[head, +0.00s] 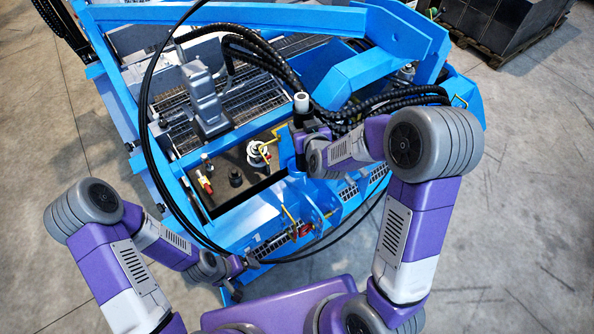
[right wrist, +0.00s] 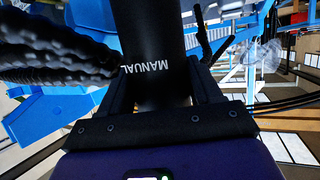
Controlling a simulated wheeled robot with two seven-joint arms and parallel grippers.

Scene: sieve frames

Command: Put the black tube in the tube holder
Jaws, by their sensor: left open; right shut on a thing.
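The black tube (head: 302,119) stands about upright, its light-coloured top end up, at the near side of the blue machine in the head view. In the right wrist view the black tube (right wrist: 150,40) fills the space between the fingers and bears the word "MANUAL". My right gripper (right wrist: 152,95) is shut on it; in the head view the right gripper (head: 304,134) is partly hidden by my wrist. I cannot pick out the tube holder for sure, nor tell whether the tube's lower end touches anything. My left gripper (head: 242,264) is open, low at the machine's near edge.
The blue machine frame (head: 265,16) has black ribbed hoses (head: 262,62) beside the tube. A thin black cable (head: 147,120) loops in front of it. An open tank (head: 222,185) with valves lies left of the tube. Bare concrete floor (head: 530,190) is clear on the right.

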